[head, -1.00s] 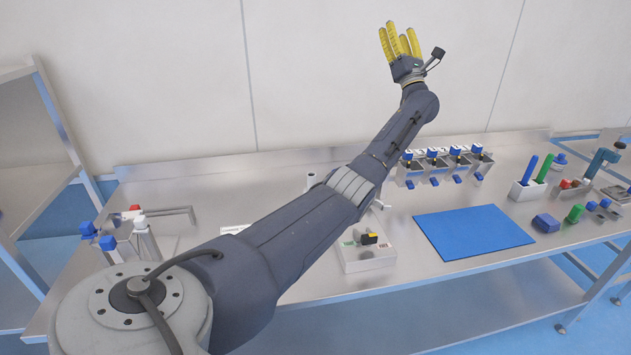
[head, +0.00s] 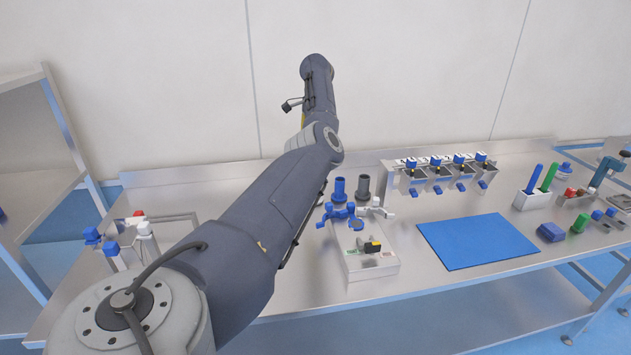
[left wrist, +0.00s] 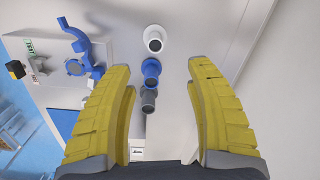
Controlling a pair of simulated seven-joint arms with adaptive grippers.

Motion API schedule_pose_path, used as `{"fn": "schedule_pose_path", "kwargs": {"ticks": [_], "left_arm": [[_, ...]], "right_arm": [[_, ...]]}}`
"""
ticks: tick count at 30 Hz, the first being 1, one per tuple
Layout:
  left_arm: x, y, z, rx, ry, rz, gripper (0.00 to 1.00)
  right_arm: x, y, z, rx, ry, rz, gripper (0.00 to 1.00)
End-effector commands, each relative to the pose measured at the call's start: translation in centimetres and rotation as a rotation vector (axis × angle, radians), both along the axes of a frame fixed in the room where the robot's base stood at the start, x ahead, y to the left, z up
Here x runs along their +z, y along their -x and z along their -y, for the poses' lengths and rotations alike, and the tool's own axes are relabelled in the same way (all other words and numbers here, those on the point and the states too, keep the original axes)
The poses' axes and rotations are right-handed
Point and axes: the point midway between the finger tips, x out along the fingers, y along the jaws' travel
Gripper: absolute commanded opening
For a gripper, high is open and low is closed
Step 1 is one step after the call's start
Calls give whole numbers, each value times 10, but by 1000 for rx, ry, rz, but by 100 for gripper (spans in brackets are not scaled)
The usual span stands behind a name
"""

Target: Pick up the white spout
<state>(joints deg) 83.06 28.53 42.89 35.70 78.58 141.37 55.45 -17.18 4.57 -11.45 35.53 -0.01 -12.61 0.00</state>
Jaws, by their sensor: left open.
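The white spout (left wrist: 155,40) is a round upright tube with a dark opening, seen from above in the left wrist view. A blue spout (left wrist: 151,70) and a grey spout (left wrist: 148,100) stand in a row with it. My left gripper (left wrist: 160,68) is open and empty, its yellow fingers spread to either side of the row, seemingly above it. In the head view my left arm hides the white spout and most of the gripper; the blue spout (head: 339,190) and grey spout (head: 363,187) show beside the arm. My right gripper is not in view.
A white box fixture (head: 368,264) with a blue clamp (head: 337,213) stands close to the spouts. A blue mat (head: 478,241) lies to its right. A row of dispensers (head: 438,177) stands at the back.

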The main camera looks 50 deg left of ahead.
Motion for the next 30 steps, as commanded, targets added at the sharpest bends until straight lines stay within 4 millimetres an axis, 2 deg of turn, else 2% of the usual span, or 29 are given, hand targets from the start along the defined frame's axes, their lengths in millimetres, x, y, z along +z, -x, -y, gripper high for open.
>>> {"fn": "schedule_pose_path", "kwargs": {"ticks": [5,21,30], "left_arm": [[-11,-4,8,17,61,31,55],[-102,-3,8,16,59,30,55],[-123,-3,8,16,57,31,55]], "right_arm": [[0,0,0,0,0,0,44],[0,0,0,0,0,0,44],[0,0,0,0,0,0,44]]}}
